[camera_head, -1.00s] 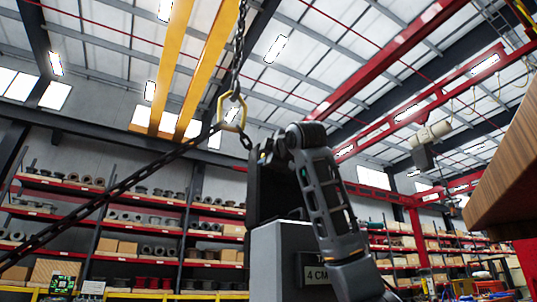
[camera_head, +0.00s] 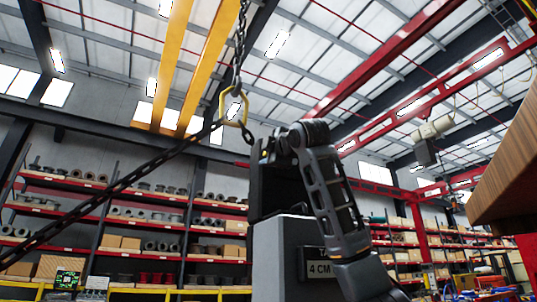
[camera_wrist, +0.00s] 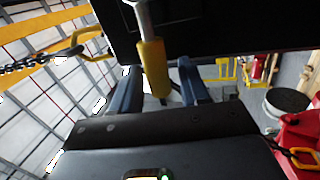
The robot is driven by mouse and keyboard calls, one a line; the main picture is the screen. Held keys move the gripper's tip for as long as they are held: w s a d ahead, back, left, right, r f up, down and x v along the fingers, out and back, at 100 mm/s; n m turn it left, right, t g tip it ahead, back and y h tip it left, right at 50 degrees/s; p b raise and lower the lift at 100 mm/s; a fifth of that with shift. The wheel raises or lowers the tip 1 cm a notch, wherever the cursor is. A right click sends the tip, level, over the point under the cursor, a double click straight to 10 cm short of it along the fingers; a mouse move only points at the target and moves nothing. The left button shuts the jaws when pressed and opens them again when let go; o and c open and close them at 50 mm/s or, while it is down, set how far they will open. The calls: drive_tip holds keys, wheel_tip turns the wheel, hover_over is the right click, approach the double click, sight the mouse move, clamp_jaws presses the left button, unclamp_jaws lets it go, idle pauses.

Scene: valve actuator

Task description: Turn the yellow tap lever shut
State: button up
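The yellow tap lever (camera_wrist: 154,66) shows in the wrist view, hanging from a pale metal stem at the top of the picture. My gripper (camera_wrist: 159,70) has its two dark blue fingers on either side of the lever. The fingers are apart, with a visible gap to the right finger; the left finger looks very close to the lever, and I cannot tell if it touches. In the head view the lever and my gripper's fingers are not visible. My dark arm stands there in front of the centre.
A dark panel (camera_wrist: 235,28) lies behind the lever. A yellow hook (camera_wrist: 70,45) on a chain is at left. A grey bucket (camera_wrist: 286,103) and red equipment are at right. In the head view, a wooden slab (camera_head: 510,165) juts in at right and shelves (camera_head: 110,225) line the back.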

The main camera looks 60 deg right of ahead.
drive_tip(key=b+v, duration=0.2)
drive_tip(key=v, duration=0.5)
drive_tip(key=shift+s+a, duration=0.25)
drive_tip(key=shift+s, duration=0.05)
drive_tip(key=shift+f, duration=0.1)
idle(0.4)
